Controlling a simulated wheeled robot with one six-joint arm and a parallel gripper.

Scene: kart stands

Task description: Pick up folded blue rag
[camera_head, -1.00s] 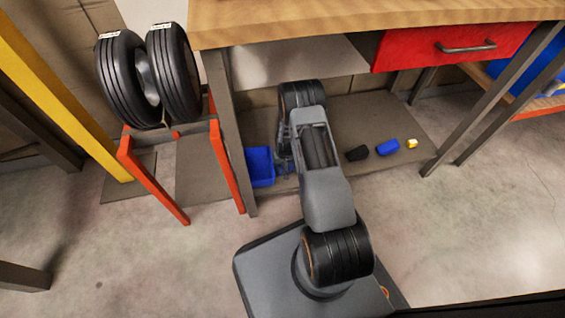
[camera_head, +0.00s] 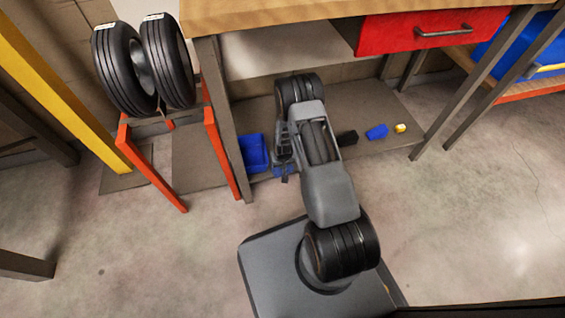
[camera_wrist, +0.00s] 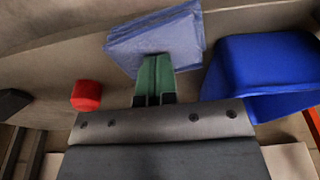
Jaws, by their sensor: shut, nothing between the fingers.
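The folded blue rag (camera_wrist: 158,38) lies on the lower shelf (camera_wrist: 60,50), flat and layered, at the top middle of the wrist view. My gripper (camera_wrist: 156,60) has green fingers that are together with nothing between them. The fingertips overlap the near edge of the rag in the picture; I cannot tell whether they touch it. In the head view a patch of the rag's blue (camera_head: 281,171) shows beside my gripper, mostly hidden by my arm.
A blue bin (camera_wrist: 262,65) stands close to the right of the rag in the wrist view. A red object (camera_wrist: 86,95) is at left. Black (camera_head: 347,138), blue (camera_head: 377,132) and yellow (camera_head: 400,128) items lie along the shelf. A table leg (camera_head: 226,120) stands left of the bin.

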